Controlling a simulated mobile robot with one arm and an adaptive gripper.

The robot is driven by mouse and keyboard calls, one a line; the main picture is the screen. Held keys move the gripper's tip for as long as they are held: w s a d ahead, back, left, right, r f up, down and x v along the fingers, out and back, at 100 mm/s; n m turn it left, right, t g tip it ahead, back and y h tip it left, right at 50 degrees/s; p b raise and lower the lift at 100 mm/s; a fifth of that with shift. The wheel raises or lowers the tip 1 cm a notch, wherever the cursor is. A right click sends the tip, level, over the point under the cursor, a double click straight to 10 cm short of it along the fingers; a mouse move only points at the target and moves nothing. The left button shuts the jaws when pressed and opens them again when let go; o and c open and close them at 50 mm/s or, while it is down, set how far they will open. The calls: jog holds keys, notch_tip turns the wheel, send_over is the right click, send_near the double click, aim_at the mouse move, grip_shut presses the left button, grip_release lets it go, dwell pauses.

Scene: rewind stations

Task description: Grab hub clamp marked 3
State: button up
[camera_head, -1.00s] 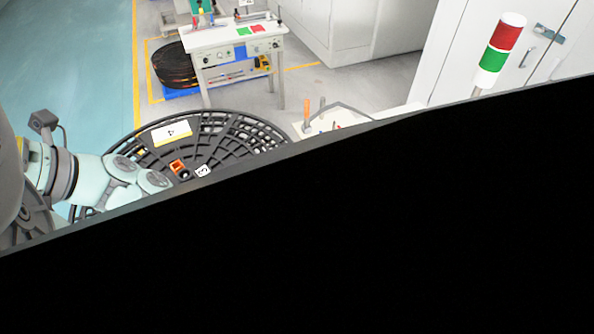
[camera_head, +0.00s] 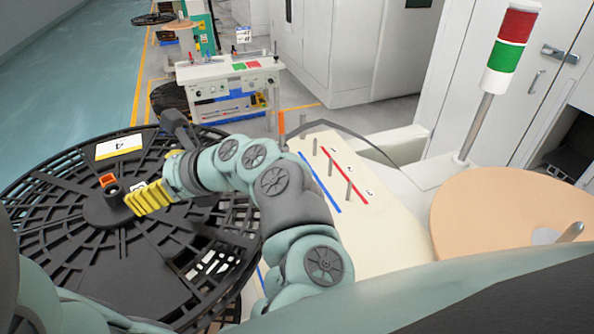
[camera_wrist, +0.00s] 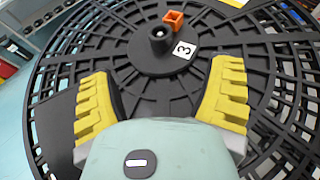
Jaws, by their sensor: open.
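The hub clamp appears as a black knob (camera_wrist: 162,40) with an orange, square-shaped part (camera_wrist: 174,19) beside it, on the middle of a large black reel (camera_wrist: 60,60). A white label with a 3 (camera_wrist: 184,50) lies next to the knob. In the head view the knob (camera_head: 112,194) and orange part (camera_head: 107,180) stand just left of my gripper's yellow fingers (camera_head: 148,198), which partly cover the label. In the wrist view my gripper (camera_wrist: 163,78) is open and empty, its fingers apart, with the knob ahead of the gap. I see no contact with it.
A card marked 4 (camera_head: 119,147) lies on the reel's far side. Right of my arm, a cream bench top (camera_head: 385,215) carries upright pegs and red and blue strips. A red, white and green signal tower (camera_head: 508,50) and a tan disc (camera_head: 495,215) stand farther right.

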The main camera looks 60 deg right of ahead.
jog(key=p, duration=0.3)
send_near(106, 189)
jog(key=x, duration=0.3)
jog(key=shift+w+f, duration=0.1)
jog(key=shift+f, duration=0.1)
jog(key=w+p, duration=0.1)
jog(key=w+a+p, duration=0.1)
jog(key=shift+w+f+p, duration=0.15)
jog(key=shift+w+p, duration=0.15)
jog(key=shift+p, duration=0.1)
jog(key=shift+w+d+p, duration=0.3)
jog(key=shift+w+p, duration=0.1)
jog(key=shift+p, duration=0.65)
jog(key=shift+w+a+f+p, duration=0.15)
jog(key=shift+w+f+p, duration=0.15)
jog(key=shift+p, duration=0.7)
jog(key=shift+w+a+f+p, duration=0.25)
jog(key=shift+a+p, duration=0.15)
jog(key=shift+p, duration=0.1)
jog(key=shift+w+a+f, duration=0.1)
jog(key=shift+a+f, duration=0.05)
jog(key=shift+f, duration=0.1)
jog(key=shift+c, duration=0.4)
grip_shut()
